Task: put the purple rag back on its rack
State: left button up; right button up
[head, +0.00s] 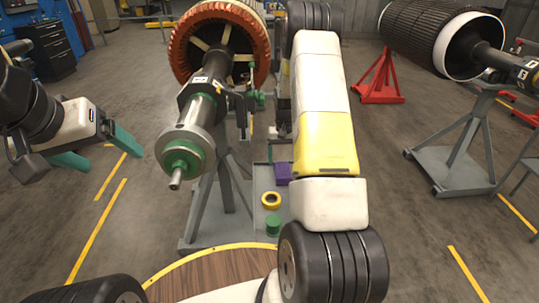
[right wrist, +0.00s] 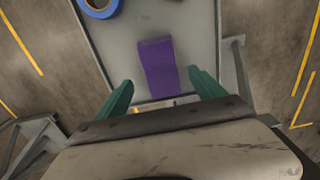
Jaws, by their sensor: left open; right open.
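The purple rag (head: 283,173) lies on the grey tray (head: 262,186) at the foot of the rotor stand, partly hidden by my right arm. In the right wrist view the rag (right wrist: 157,68) lies flat near the tray's edge, between the open green fingers of my right gripper (right wrist: 160,79) in the picture. I cannot tell the height between them; the fingers do not grip it. My left gripper (head: 109,157) is open and empty at the left. I cannot make out a rack for the rag.
A yellow ring (head: 271,200) and green cylinder (head: 273,225) stand on the tray's near part. A blue ring (right wrist: 99,6) is in the right wrist view. The rotor shaft (head: 190,135) juts out between my arms. A grey stand (head: 455,165) is at right.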

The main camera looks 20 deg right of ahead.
notch_tip(320, 180, up, 6)
jog(key=f, duration=0.1)
notch_tip(320, 180, up, 11)
jog(key=t, duration=0.1)
send_over(283, 171)
jog(key=s+a, duration=0.3)
jog(key=a, duration=0.1)
jog(key=s+a+r+n+t+y, duration=0.1)
jog(key=s+a+r, duration=0.1)
jog(key=s+r, duration=0.3)
jog(key=s+a+r+t, duration=0.1)
jog(key=s+a+r, duration=0.15)
jog(key=r, duration=0.35)
jog(key=s+a+r+n+t, duration=0.1)
jog(key=s+a+r, duration=0.2)
jog(key=s, duration=0.6)
jog(key=s+a+r+n+t+y, duration=0.1)
jog(key=s+a+r+t, duration=0.1)
jog(key=s, duration=0.8)
jog(key=a+r, duration=0.1)
jog(key=a, duration=0.1)
jog(key=shift+s+a+r+n, duration=0.2)
jog(key=shift+a+r+n, duration=0.05)
jog(key=shift+a+n, duration=0.1)
